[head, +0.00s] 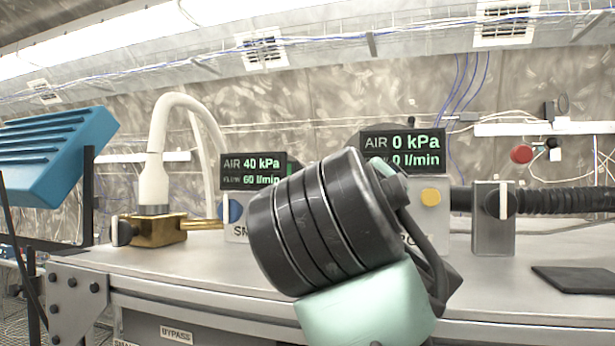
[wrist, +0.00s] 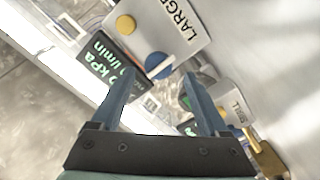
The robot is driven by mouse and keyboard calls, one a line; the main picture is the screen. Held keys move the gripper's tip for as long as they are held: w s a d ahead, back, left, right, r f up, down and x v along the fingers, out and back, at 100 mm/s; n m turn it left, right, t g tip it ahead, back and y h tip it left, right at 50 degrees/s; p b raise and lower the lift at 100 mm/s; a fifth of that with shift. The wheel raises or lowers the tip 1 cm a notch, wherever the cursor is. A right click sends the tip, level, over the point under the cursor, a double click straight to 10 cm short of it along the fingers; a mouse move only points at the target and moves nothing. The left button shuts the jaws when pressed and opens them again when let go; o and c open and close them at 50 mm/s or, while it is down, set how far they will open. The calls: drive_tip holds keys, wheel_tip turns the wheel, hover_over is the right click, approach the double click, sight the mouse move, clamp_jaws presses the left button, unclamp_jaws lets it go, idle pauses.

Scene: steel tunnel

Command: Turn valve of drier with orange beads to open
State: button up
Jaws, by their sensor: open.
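No drier and no orange beads can be made out in either view. In the head view a valve-like brass block (head: 155,232) with a dark and white handle (head: 122,232) stands at the left of the bench under a thick white hose. A grey block (head: 493,232) with an upright white handle (head: 504,200) stands at the right, on a black ribbed hose. My gripper (wrist: 159,78) is open and empty in the wrist view, its fingers pointing at the control boxes. My arm hides it in the head view.
A box marked LARGE (wrist: 182,25) with yellow and blue buttons lies ahead of my fingers. A box marked SMALL (wrist: 228,97) is to its right. Displays read 40 kPa (head: 253,170) and 0 kPa (head: 402,150). A blue ribbed object (head: 60,150) is at far left; a dark mat (head: 575,279) lies right.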

drive_tip(key=shift+w+d+r+p, duration=0.25)
drive_tip(key=shift+w+d+p, duration=0.3)
drive_tip(key=shift+w, duration=0.25)
drive_tip(key=shift+w+d+f, duration=0.1)
drive_tip(key=shift+w+d, duration=0.05)
drive_tip(key=shift+w, duration=0.1)
drive_tip(key=shift+w+f, duration=0.15)
drive_tip(key=shift+w, duration=0.15)
drive_tip(key=shift+s, duration=0.1)
clamp_jaws()
